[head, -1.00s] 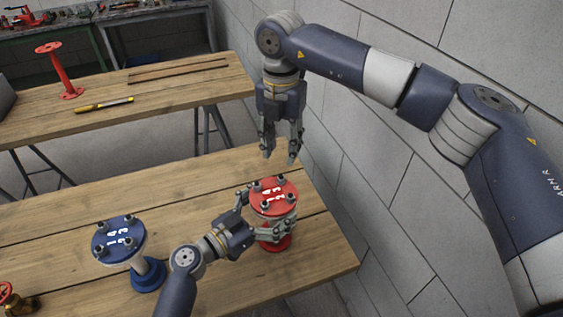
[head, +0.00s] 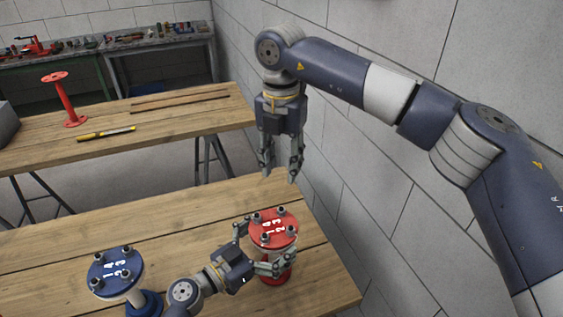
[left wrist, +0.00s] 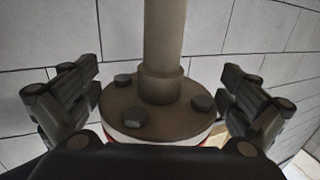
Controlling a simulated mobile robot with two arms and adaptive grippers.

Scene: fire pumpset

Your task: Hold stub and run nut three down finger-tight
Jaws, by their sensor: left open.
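The red stub (head: 282,232) stands upright on the near bench. Its round top flange carries several bolts with nuts and white numerals; I cannot tell which nut is three. My left gripper (head: 258,251) is open, with its fingers spread around the stub just below the flange. In the left wrist view, the stub's pipe and flange (left wrist: 160,112) show between the two spread fingers, with gaps on both sides. My right gripper (head: 279,178) hangs pointing down above and behind the red stub, fingers apart and empty.
A blue stub (head: 115,285) with a similar numbered flange stands to the left on the near bench (head: 60,240). A wall is close on the right. The far bench holds a red stand (head: 66,100) and a yellow tool (head: 105,133).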

